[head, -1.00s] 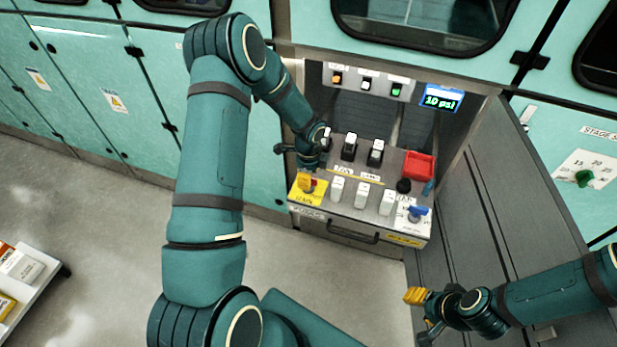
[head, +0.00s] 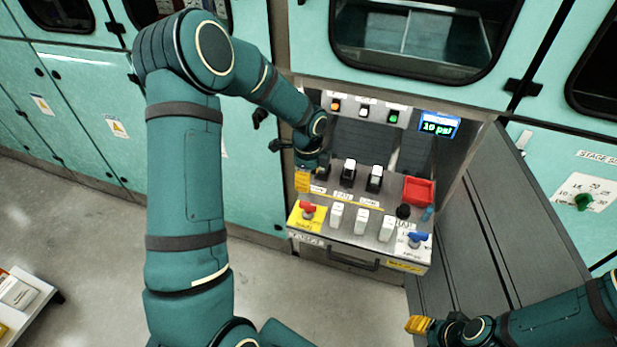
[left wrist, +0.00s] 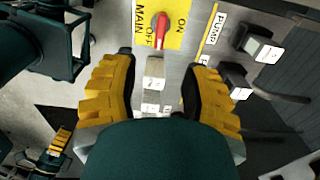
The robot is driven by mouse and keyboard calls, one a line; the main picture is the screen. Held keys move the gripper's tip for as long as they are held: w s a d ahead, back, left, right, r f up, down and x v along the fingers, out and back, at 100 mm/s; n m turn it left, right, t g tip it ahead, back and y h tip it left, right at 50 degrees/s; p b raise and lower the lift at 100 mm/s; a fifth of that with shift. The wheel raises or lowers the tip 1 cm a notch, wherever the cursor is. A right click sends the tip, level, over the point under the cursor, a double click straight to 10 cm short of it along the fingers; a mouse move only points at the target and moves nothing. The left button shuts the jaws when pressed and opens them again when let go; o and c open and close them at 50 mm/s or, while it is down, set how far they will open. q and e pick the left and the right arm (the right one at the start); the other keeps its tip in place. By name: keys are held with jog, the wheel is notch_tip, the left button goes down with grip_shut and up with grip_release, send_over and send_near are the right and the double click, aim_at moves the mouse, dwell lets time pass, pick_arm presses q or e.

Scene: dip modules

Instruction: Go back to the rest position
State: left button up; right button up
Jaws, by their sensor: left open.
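My left gripper (head: 302,180) is at the left edge of the control panel (head: 350,228) in the head view, above and behind the red main switch (head: 308,209) on its yellow plate. In the left wrist view its yellow fingers (left wrist: 158,95) are spread and empty, with panel parts showing between them. The red switch (left wrist: 161,30) lies beyond the fingertips, apart from them. My right gripper (head: 425,325) is low at the right in the head view, away from the panel; its jaw gap is not clear.
The panel carries black switches (head: 348,173), white modules (head: 361,222), a red bin (head: 418,190) and a blue knob (head: 417,238). A display (head: 438,124) reads 10 psi. Grey walls flank the bay. A white cart (head: 22,300) stands at lower left; the floor beside it is clear.

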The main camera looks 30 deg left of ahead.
pick_arm(q)
jog(key=s+d+f+n+h, duration=0.2)
jog(key=s+d+f+n, duration=0.15)
jog(key=d, duration=0.35)
jog(key=s+d+f+n+h, duration=0.1)
jog(key=s+d+f+n, duration=0.25)
jog(key=d, duration=0.35)
jog(key=s+d+f+n, duration=0.2)
jog(key=s+d+n, duration=0.2)
jog(key=s+n, duration=0.1)
jog(key=s+d+f+n+t+h, duration=0.1)
jog(key=s+d+f+n, duration=0.2)
jog(key=s+d+n, duration=0.1)
jog(key=shift+s+n+t, duration=0.3)
jog(key=shift+s+n, duration=0.2)
jog(key=shift+s, duration=0.35)
